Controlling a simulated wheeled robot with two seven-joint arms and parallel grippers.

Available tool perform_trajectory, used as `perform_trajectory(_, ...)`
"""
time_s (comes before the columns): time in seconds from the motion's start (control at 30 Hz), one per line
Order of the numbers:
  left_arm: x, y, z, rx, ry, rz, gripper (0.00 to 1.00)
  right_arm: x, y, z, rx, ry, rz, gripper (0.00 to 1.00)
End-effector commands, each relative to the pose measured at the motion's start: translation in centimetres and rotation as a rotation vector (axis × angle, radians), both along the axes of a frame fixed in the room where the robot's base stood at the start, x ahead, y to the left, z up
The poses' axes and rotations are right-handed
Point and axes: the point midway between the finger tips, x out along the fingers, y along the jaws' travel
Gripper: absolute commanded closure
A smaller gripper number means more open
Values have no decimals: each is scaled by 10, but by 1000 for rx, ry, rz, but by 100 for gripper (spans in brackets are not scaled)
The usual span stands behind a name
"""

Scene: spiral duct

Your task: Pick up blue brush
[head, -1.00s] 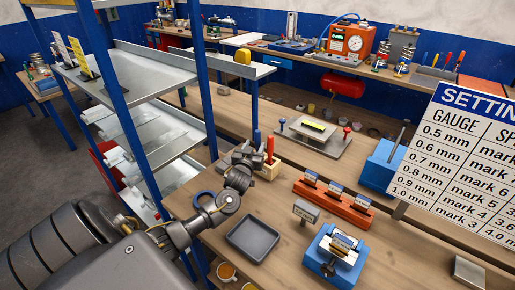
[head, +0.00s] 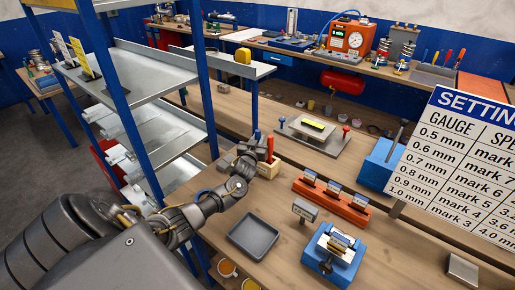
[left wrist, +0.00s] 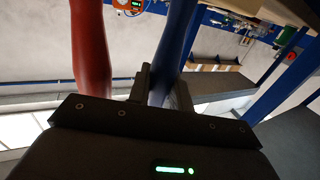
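The blue brush (head: 256,136) stands upright beside a red brush (head: 270,147) in a small wooden holder (head: 268,168) on the bench. My left gripper (head: 254,148) is at the blue brush. In the left wrist view the blue handle (left wrist: 176,45) runs between the two fingers (left wrist: 160,90), which are close against it on both sides. The red handle (left wrist: 90,45) stands to the left, outside the fingers. The brush's lower end is hidden by the gripper and holder. My right gripper is not in view.
A dark tray (head: 253,237), an orange rack (head: 330,200) and a blue fixture (head: 332,254) stand on the near bench. A metal plate stand (head: 313,136) is behind the holder. A shelf with blue posts (head: 207,80) rises to the left.

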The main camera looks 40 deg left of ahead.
Motion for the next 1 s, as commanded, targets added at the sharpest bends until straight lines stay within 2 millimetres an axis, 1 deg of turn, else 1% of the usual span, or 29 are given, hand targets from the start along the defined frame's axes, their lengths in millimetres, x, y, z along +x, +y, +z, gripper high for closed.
perform_trajectory(0.03, 0, 0, 0, 0, 0, 0, 86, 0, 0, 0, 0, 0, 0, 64)
perform_trajectory(0.13, 0, 0, 0, 0, 0, 0, 99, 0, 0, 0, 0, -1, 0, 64)
perform_trajectory(0.37, 0, 0, 1, 0, -1, 0, 100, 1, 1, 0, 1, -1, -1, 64)
perform_trajectory(0.47, 0, 0, 6, -1, -4, 0, 100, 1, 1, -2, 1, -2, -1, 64)
perform_trajectory(0.57, 0, 1, 19, -2, -6, 1, 100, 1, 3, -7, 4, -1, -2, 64)
perform_trajectory(0.8, 0, 0, 66, 0, -7, -1, 100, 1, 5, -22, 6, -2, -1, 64)
perform_trajectory(0.9, 0, 0, 82, 1, -4, 0, 100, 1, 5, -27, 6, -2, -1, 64)
perform_trajectory(1.0, 0, 0, 94, 1, -3, 0, 100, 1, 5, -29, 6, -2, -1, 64)
